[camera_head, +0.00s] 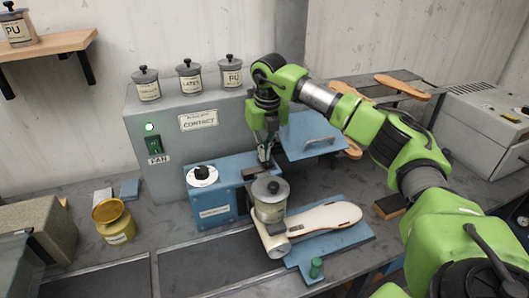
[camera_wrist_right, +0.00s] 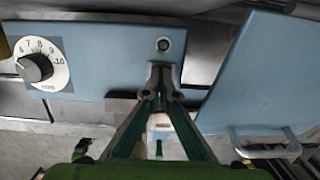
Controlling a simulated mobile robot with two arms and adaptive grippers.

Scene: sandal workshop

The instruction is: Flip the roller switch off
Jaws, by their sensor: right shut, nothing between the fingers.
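A blue box (camera_head: 215,207) with a white dial stands in front of the grey cabinet. My right gripper (camera_head: 264,152) is shut and empty, pointing down at the right end of this box. The shut fingertips (camera_wrist_right: 160,72) are just below the lamp in that picture. I cannot make out the roller switch; the fingers may cover it. Contact is unclear. My left gripper is not in view.
A lidded metal pot (camera_head: 270,199) and a pale sandal sole (camera_head: 325,217) are in front of the gripper. A blue panel with a handle (camera_head: 311,135) is to its right. The grey cabinet has a fan switch (camera_head: 154,145) under a lit green lamp (camera_head: 149,127).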

